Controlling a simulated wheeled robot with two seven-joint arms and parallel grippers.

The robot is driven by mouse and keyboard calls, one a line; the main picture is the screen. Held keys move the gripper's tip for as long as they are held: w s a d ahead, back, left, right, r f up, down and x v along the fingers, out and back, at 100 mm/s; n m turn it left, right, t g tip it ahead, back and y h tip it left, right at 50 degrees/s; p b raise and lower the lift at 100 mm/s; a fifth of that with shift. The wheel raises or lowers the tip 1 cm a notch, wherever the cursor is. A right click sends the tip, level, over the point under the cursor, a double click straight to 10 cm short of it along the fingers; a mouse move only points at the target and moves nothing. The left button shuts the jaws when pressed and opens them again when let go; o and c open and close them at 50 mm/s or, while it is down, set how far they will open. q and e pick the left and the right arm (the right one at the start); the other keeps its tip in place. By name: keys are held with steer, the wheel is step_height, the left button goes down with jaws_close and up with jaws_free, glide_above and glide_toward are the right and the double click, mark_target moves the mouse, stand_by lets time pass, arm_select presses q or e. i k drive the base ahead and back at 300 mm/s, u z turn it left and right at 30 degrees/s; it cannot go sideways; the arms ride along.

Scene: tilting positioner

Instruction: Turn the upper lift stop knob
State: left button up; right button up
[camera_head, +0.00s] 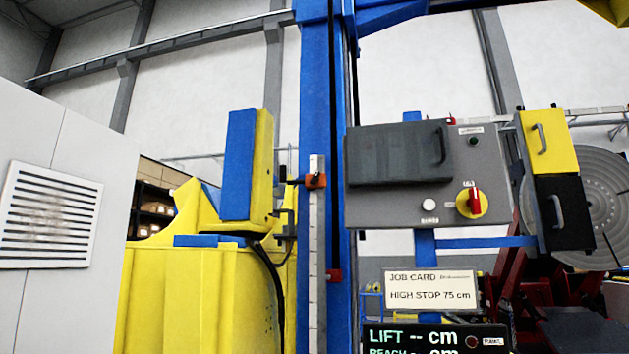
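A pale vertical scale (317,240) runs along the blue column (318,90) near the middle of the head view. The upper lift stop (316,181), a small orange-red block, sits near the top of the scale. A dark knob (283,174) appears to stick out on its left side, close to the yellow and blue carriage. A job card (430,290) reads "HIGH STOP 75 cm". Neither of my grippers shows in this view.
A grey control panel (390,208) with a red and yellow switch (471,202) stands right of the column. A display (430,338) below reads "LIFT -- cm". Yellow and black handled boxes (550,145) hang at right. A yellow machine body (190,300) fills the lower left beside a vented white cabinet (40,130).

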mark_target(316, 179)
steer(key=u, duration=0.15)
steer(key=i, duration=1.2)
steer(key=z, duration=0.6)
